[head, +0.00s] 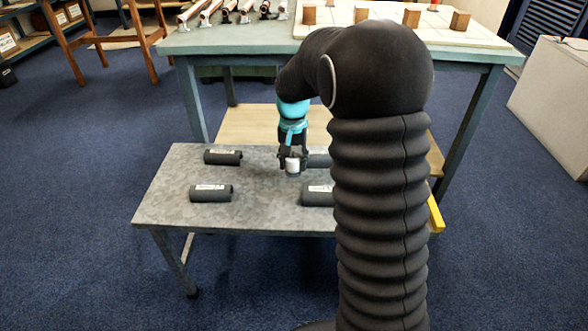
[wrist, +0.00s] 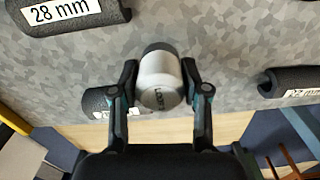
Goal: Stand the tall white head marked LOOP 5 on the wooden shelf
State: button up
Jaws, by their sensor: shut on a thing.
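The white head (head: 292,166) is held in my gripper (head: 291,153) above the grey metal table. In the wrist view the white head (wrist: 157,84) sits between the two fingers of my gripper (wrist: 160,76), with a dark end and lettering that seems to start with LOOP; the number is hard to read. I cannot tell its exact height above the table. The wooden shelf (head: 247,124) is the pale board low under the green-topped bench, behind the grey table. Part of the wooden shelf also shows in the wrist view (wrist: 228,128). My arm hides its right part.
Black foam sleeves with white labels lie on the grey table (head: 262,209), two at the left (head: 222,157) (head: 210,193) and others partly behind my arm. The bench top (head: 240,38) carries copper pipe parts and wooden blocks (head: 361,14). Bench legs flank the shelf.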

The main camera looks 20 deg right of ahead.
aim_at(293, 170)
jog(key=shift+f, duration=1.5)
jog(key=shift+f, duration=0.15)
jog(key=o, duration=1.2)
